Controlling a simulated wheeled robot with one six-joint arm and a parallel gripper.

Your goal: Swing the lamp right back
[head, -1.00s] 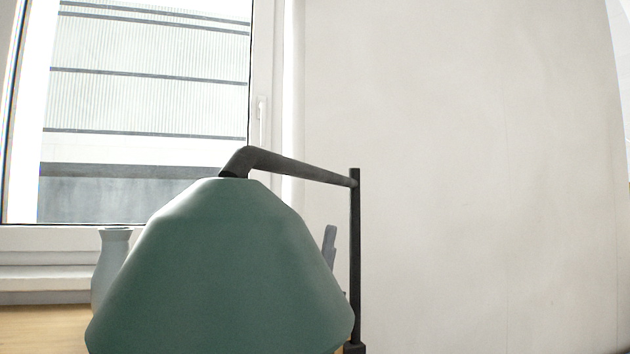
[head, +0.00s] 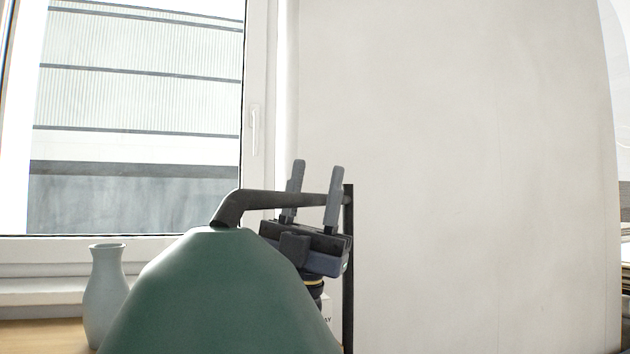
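The lamp has a large dark green shade (head: 215,295) in the lower middle of the head view, close to me. Its black arm (head: 268,198) bends up from the shade's top and runs right to a thin upright black post (head: 348,270). My gripper (head: 316,164) is at the right end of the lamp arm, by the post. Its two grey fingers point up and stand apart, with the lamp arm crossing at their height. I cannot tell if they touch it. The shade hides part of my arm below; the post's foot is out of view.
A pale grey-blue vase (head: 104,295) stands on the wooden surface (head: 40,338) left of the shade, partly hidden by it. A window (head: 140,120) is behind at the left. A bare pale wall (head: 460,170) fills the right. Stacked items (head: 625,250) show at the right edge.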

